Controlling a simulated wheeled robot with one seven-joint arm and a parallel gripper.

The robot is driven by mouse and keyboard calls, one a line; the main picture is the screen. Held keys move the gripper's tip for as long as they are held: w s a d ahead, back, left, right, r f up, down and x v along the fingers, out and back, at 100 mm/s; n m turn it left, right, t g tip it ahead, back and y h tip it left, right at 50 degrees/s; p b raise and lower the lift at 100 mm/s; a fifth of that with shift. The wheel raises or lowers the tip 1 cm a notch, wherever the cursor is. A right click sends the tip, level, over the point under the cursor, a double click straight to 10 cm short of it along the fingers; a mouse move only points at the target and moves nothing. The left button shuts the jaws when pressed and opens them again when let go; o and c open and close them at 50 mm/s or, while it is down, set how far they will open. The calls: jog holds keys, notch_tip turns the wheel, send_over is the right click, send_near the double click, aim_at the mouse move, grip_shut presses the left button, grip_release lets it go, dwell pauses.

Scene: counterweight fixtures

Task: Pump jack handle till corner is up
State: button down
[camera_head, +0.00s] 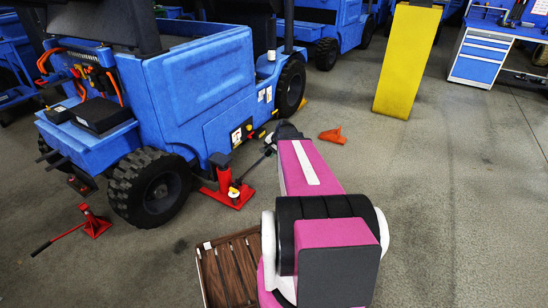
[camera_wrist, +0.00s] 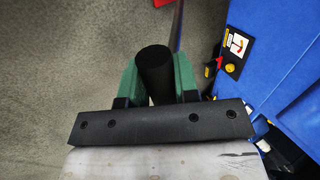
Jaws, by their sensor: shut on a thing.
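A red jack (camera_head: 229,188) stands on the floor beside the blue vehicle (camera_head: 196,92), behind its near front wheel. The jack's dark handle (camera_head: 252,168) slants up from it to my gripper (camera_head: 274,142). In the wrist view, the green fingers of my gripper (camera_wrist: 155,82) are shut on the black round grip of the handle (camera_wrist: 155,60), one finger on each side. The near front wheel (camera_head: 152,188) is at the floor; I cannot tell if there is a small gap under it. My arm hides part of the floor right of the jack.
A second red jack (camera_head: 93,222) stands left of the wheel, its handle low to the left. An orange wedge (camera_head: 333,135) lies behind my gripper. A wooden-slatted pallet (camera_head: 228,272) is left of my arm. A yellow panel (camera_head: 407,62) stands farther back. Floor on the right is clear.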

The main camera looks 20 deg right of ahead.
jog(key=s+d+f+t+y, duration=0.1)
jog(key=s+d+f+t, duration=0.1)
jog(key=s+d+f, duration=0.3)
notch_tip(320, 180, down, 2)
jog(key=shift+s+f+y, duration=0.1)
jog(key=shift+s+y, duration=0.2)
jog(key=shift+s, duration=0.5)
jog(key=s+d+f+t+y, duration=0.1)
jog(key=s+d+f, duration=0.2)
jog(key=f, duration=0.3)
jog(key=w+a+r+g+h, duration=0.1)
jog(key=w+a+r, duration=0.1)
jog(key=w+r, duration=0.1)
jog(key=w+a+r+g+h, duration=0.1)
jog(key=w+a+r, duration=0.2)
jog(key=r, duration=0.3)
jog(key=w+a+r+g, duration=0.1)
jog(key=w+a+r, duration=0.2)
jog(key=w+r, duration=0.1)
jog(key=shift+w+a+r+h, duration=0.15)
jog(key=shift+a+r+h, duration=0.1)
jog(key=shift+h, duration=0.15)
jog(key=c, duration=0.7)
grip_release()
